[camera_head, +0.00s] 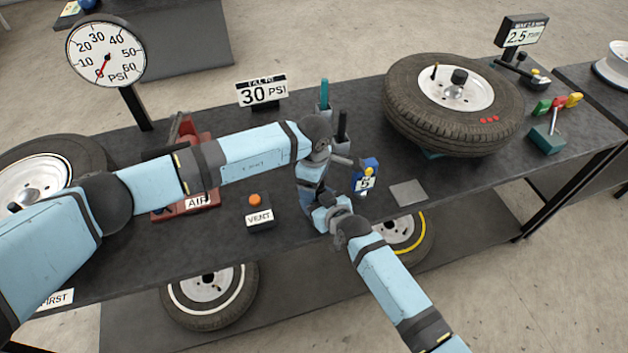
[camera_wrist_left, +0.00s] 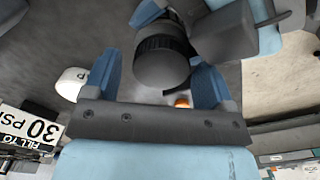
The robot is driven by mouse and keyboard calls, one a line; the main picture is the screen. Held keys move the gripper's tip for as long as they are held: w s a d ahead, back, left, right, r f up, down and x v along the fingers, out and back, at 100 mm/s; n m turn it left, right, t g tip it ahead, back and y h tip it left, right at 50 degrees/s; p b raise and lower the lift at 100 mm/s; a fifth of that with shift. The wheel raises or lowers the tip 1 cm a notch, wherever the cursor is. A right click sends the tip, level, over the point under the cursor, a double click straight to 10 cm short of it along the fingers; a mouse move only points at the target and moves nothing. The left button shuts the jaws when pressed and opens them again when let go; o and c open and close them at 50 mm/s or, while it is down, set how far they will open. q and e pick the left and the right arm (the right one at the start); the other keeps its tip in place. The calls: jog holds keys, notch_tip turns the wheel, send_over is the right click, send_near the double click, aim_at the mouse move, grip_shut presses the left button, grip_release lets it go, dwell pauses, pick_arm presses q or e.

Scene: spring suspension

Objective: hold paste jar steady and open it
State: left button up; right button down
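My left gripper (camera_wrist_left: 160,72) has its two blue fingers wide apart in the left wrist view. A dark grey cylinder with a ridged band (camera_wrist_left: 165,60) shows between them, with a gap on its left side. I cannot tell whether it is the paste jar or part of my right arm. In the head view my left gripper (camera_head: 312,188) points down over the bench and meets my right gripper (camera_head: 326,208), which comes from the lower right. Their fingertips are hidden there. No paste jar can be clearly made out in the head view.
A blue "5" device (camera_head: 367,178) and a grey plate (camera_head: 408,193) lie right of the hands. The VENT box (camera_head: 259,216) and red AIR stand (camera_head: 195,150) are left. A "30 PSI" sign (camera_head: 262,92) stands behind. A tyre (camera_head: 450,105) sits on the right.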

pick_arm(q)
jog(key=shift+s+r, duration=0.1)
notch_tip(320, 180, up, 4)
jog(key=shift+r, duration=0.15)
jog(key=shift+c, duration=0.4)
notch_tip(320, 180, up, 2)
jog(key=m, duration=0.3)
jog(key=shift+d+r, duration=0.1)
jog(key=shift+r+m, duration=0.45)
jog(key=shift+m, duration=0.75)
jog(key=shift+f, duration=0.15)
notch_tip(320, 180, down, 7)
jog(key=shift+f, duration=0.2)
jog(key=c, duration=0.9)
